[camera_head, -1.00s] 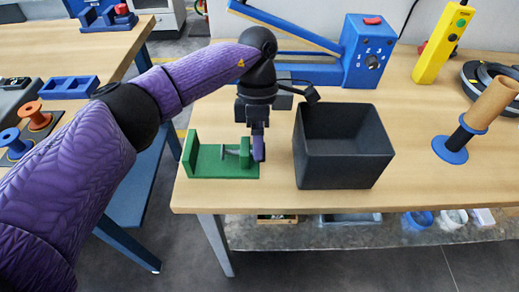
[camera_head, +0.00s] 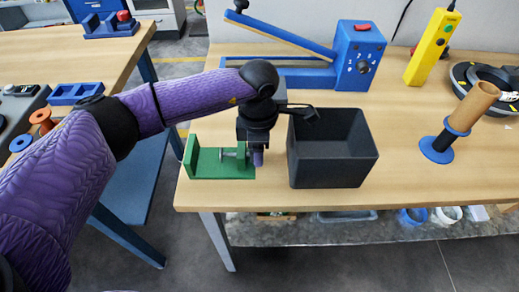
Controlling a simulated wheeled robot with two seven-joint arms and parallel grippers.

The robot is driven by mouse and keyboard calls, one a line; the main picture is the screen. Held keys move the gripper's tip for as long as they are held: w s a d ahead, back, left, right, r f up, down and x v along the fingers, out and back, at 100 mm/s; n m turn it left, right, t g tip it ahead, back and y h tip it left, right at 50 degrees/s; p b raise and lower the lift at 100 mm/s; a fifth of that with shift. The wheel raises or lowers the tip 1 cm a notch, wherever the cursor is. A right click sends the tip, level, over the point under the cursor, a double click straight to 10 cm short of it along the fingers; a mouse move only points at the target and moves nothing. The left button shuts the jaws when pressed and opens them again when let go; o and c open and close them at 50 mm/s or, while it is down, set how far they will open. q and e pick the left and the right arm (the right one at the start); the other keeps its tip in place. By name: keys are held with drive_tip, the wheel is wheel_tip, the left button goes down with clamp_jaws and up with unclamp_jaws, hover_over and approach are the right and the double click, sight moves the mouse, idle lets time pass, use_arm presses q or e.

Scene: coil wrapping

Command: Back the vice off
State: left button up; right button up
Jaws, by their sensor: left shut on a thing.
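The green vice (camera_head: 206,170) sits near the front left edge of the wooden bench. Its fixed jaw stands at the left and its moving jaw at the right. A grey screw shows in the gap between them, and the jaws are apart with nothing seen clamped. My left gripper (camera_head: 257,158) points down at the vice's right end, beside the moving jaw. It is shut on what appears to be the vice's handle, which the fingers hide. My right gripper is not in view.
An empty dark bin (camera_head: 331,170) stands close to the right of my left gripper. A blue lever press (camera_head: 358,58) is behind. A tan roll on a blue-based stand (camera_head: 437,150), a yellow control box (camera_head: 432,48) and a black coil (camera_head: 490,78) are at the right.

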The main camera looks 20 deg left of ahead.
use_arm(q)
drive_tip(key=shift+s+r+t+y+p, duration=0.1)
drive_tip(key=shift+r+t+y+p, duration=0.05)
drive_tip(key=shift+t+p, duration=0.4)
drive_tip(key=shift+s+r+t+y+p, duration=0.15)
drive_tip(key=shift+t+p, duration=0.15)
drive_tip(key=shift+t, duration=0.35)
drive_tip(key=shift+d+f+t, duration=0.1)
drive_tip(key=shift+f+t, duration=0.1)
drive_tip(key=shift+t, duration=0.4)
drive_tip(key=shift+w, duration=0.1)
